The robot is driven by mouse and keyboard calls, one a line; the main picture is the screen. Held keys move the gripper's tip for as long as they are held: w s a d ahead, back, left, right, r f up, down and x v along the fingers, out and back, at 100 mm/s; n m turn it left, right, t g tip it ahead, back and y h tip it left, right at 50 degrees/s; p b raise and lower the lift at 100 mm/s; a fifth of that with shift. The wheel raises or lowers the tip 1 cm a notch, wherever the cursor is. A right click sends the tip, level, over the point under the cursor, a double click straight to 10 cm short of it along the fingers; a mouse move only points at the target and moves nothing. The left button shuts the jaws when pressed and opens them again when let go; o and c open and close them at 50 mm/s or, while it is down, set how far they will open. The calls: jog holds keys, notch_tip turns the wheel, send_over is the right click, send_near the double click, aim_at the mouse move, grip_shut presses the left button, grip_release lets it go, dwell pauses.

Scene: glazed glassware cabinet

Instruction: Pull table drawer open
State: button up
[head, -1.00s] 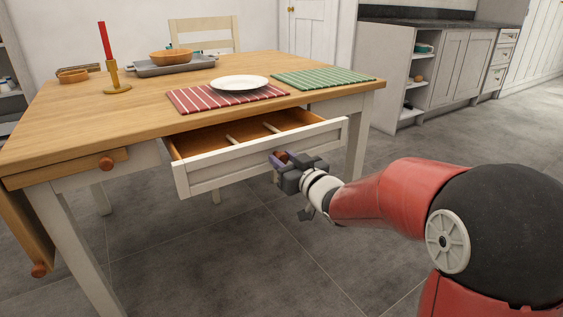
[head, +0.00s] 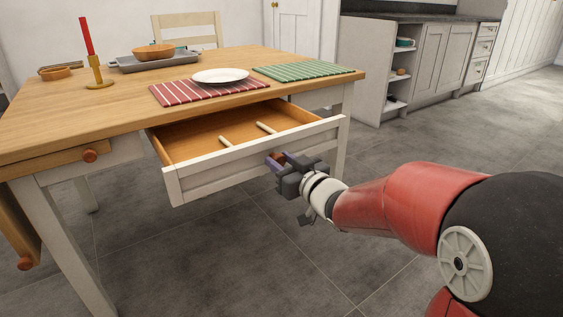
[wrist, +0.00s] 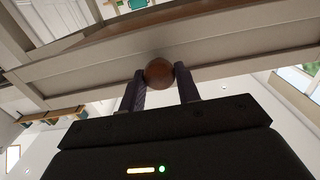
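The table drawer (head: 215,173) has a white front and a wooden inside with two light dividers. It stands well out from under the table top (head: 120,105). My gripper (head: 276,160) is at the drawer front, right of its middle. In the wrist view, my gripper's two dark fingers (wrist: 160,86) lie on either side of the round brown knob (wrist: 159,73) and appear to touch it. The knob is mostly hidden by the fingers in the head view. The drawer front (wrist: 230,62) also shows in the wrist view.
A white plate (head: 220,75), a red striped mat (head: 190,94), a green mat (head: 304,69), a candle holder (head: 98,74) and a grey tray (head: 150,64) are on the table. A drop leaf (head: 18,225) hangs at left. The floor before the drawer is clear.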

jog(key=o, duration=0.4)
jog(key=v, duration=0.7)
jog(key=shift+s+d, duration=0.25)
jog(key=shift+s, duration=0.1)
jog(key=s+d+r+m+g+h+p, duration=0.35)
jog(key=s+d+m+h, duration=0.3)
jog(key=d+h, duration=0.45)
jog(key=s+f+g+p, duration=0.1)
jog(key=s+g, duration=0.2)
jog(key=s, duration=0.5)
jog(key=s+f+g+y+p, duration=0.1)
jog(key=s+f+g+p, duration=0.1)
jog(key=s, duration=0.7)
jog(key=shift+a+f+g, duration=0.2)
jog(key=shift+a+g, duration=0.25)
